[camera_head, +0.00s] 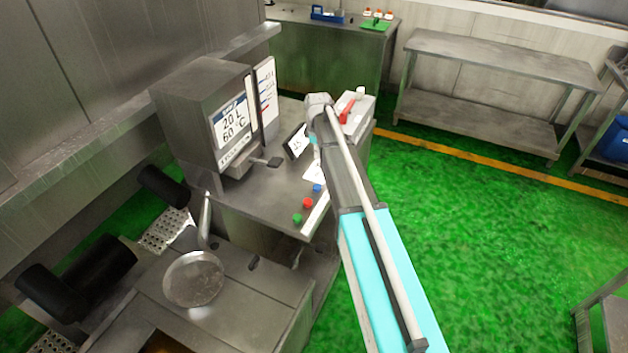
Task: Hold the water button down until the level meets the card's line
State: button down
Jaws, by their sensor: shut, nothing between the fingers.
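The dosing unit (200,95) stands on a steel counter, and its display (230,122) reads about 20 L and 60 °C. A tall white level gauge (266,88) with red and blue marks stands at its right side. A small tilted card (297,142) with dark figures stands on the counter; its line is too small to read. A blue button (317,188), a red button (308,202) and a green button (297,218) sit at the counter's front right. My gripper (314,150) is shut and empty, mostly hidden by my arm, above the counter behind the buttons.
A grey box with a red handle (349,106) is right of my wrist. A spout or lever (266,162) juts from the unit. A round metal lid (193,279) lies at front left. A steel table (500,60) stands at the back right; the green floor between is clear.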

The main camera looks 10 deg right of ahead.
aim_at(318, 188)
jog(key=shift+f, duration=0.15)
notch_tip(318, 188, down, 14)
jog(key=b, duration=1.4)
dwell(0.5)
jog(key=shift+f+b, duration=0.6)
jog(key=shift+b, duration=0.15)
jog(key=shift+s+f, duration=0.15)
jog(key=shift+s+b, duration=0.15)
jog(key=shift+b, duration=0.25)
jog(key=shift+s+d+f, duration=0.1)
jog(key=shift+s, duration=0.1)
dwell(3.8)
